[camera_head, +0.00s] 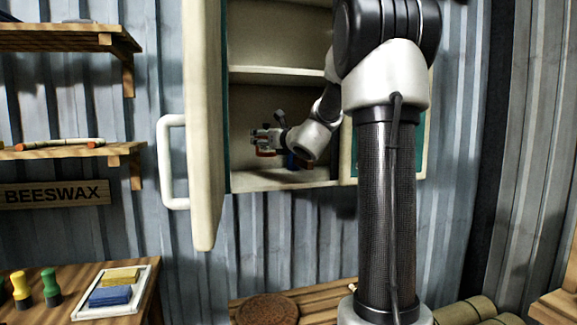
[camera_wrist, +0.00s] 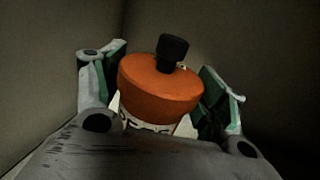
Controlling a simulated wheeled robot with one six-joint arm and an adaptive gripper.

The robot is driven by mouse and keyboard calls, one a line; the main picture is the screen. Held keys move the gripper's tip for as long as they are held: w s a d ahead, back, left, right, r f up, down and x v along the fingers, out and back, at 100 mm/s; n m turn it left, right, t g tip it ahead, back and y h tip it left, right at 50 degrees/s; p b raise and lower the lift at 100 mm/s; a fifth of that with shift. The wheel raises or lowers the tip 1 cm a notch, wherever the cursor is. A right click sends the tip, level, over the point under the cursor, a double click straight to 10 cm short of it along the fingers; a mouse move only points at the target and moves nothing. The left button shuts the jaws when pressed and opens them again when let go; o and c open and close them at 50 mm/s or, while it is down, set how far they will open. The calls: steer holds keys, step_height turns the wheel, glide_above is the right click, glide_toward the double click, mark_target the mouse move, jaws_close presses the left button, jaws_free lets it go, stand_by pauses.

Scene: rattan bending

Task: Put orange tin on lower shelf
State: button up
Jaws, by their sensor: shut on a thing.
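The orange tin (camera_wrist: 158,92) has an orange top, a black cap and a pale label with dark marks. In the wrist view it sits between the two fingers of my gripper (camera_wrist: 160,88), which is shut on it. In the head view my gripper (camera_head: 265,141) is inside the open cabinet, between the upper shelf (camera_head: 275,74) and the lower shelf (camera_head: 270,181). Only a small orange part of the tin shows there, near the fingers and low above the lower shelf. I cannot tell whether its base touches the shelf.
The cabinet door (camera_head: 202,120) with a white handle (camera_head: 170,160) stands open at the left. Wall shelves (camera_head: 70,38) hang further left. A white tray (camera_head: 140,300) with yellow and blue blocks lies below.

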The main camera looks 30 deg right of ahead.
step_height(320, 180, down, 7)
steer(key=shift+f, duration=0.1)
steer(key=shift+f, duration=0.1)
stand_by(0.3)
steer(key=o, duration=1.2)
steer(key=shift+c, duration=0.2)
